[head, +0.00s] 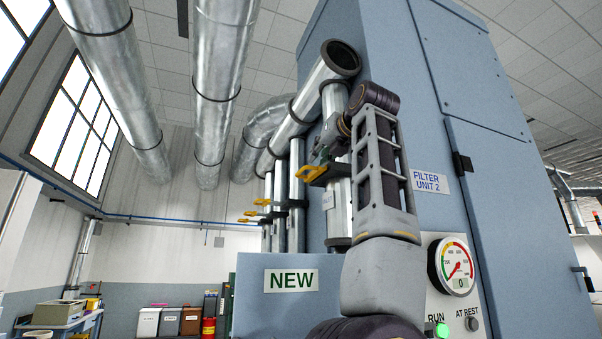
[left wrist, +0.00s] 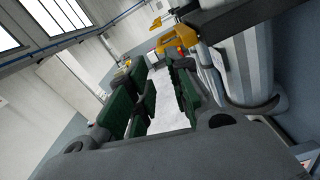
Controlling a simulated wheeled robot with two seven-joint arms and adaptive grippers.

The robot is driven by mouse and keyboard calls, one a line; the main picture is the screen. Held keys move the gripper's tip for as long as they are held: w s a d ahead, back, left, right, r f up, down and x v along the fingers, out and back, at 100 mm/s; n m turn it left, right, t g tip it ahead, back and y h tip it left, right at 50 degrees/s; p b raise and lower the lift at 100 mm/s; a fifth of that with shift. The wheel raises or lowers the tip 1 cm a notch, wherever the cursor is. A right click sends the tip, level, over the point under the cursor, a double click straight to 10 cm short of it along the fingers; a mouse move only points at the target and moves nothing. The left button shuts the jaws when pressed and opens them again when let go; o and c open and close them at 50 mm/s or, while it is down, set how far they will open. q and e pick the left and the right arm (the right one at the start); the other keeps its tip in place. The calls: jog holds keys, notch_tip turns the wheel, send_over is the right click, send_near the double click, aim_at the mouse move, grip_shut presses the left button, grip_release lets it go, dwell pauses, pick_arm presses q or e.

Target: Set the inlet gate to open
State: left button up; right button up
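Several yellow gate handles stick out to the left from the vertical metal pipes beside the blue filter unit. The nearest yellow handle (head: 312,173) is just below and left of my left gripper (head: 322,153) in the head view. In the left wrist view, a yellow handle (left wrist: 173,39) shows beyond the fingertips, toward the right finger. My left gripper (left wrist: 150,78) is open there, with a clear gap between its green-padded fingers and nothing held. I cannot tell whether they touch the handle. Which handle is the inlet gate's is not readable. My right gripper is out of view.
The blue filter unit cabinet (head: 485,120) stands close on the right. A panel with a dial gauge (head: 455,266) and a green RUN lamp (head: 441,330) is low on the right. A low blue panel labelled NEW (head: 291,280) is in front. Bins (head: 170,321) stand far left.

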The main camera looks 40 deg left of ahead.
aim_at(302, 171)
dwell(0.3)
pick_arm(q)
jog(key=p+x, duration=0.3)
jog(key=x, duration=0.9)
jog(key=shift+a, duration=0.1)
jog(key=shift+x, duration=0.8)
jog(key=shift+c, duration=0.2)
jog(key=shift+w, duration=0.1)
grip_shut()
jog(key=shift+f, duration=0.1)
